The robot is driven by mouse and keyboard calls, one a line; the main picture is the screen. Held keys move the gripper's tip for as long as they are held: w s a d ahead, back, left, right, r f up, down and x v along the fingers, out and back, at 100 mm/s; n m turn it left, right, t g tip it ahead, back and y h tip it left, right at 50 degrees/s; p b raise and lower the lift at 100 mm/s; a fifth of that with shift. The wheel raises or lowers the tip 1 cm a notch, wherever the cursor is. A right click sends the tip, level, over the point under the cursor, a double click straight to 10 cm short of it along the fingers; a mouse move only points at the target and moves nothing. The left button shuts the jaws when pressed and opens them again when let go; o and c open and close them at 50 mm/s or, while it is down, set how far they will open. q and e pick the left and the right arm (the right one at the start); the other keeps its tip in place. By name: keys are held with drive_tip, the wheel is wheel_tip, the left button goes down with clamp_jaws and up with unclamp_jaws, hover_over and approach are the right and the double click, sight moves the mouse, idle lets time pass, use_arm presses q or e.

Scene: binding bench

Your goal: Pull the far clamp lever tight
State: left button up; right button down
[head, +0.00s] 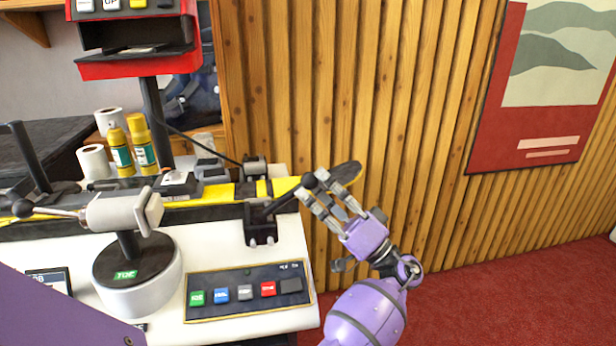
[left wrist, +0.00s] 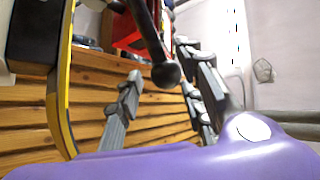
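A black clamp (head: 261,224) stands at the bench's right end, beside the yellow-and-black ski (head: 282,186). Its dark lever (head: 285,198) slants up to the right and ends in a black ball knob (head: 309,181). My left gripper (head: 316,190) is open at this knob, its grey fingers pointing up and left. My right gripper is not in view.
Left on the bench are a grey vise head (head: 112,212) with a ball-ended handle, yellow bottles (head: 141,145) and paper rolls (head: 93,162). A button panel (head: 245,291) lies in front. A slatted wood wall (head: 400,90) stands behind; red carpet is at right.

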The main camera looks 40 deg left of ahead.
use_arm(q)
drive_tip(key=shift+x, duration=1.25)
clamp_jaws()
drive_tip(key=shift+f, duration=0.1)
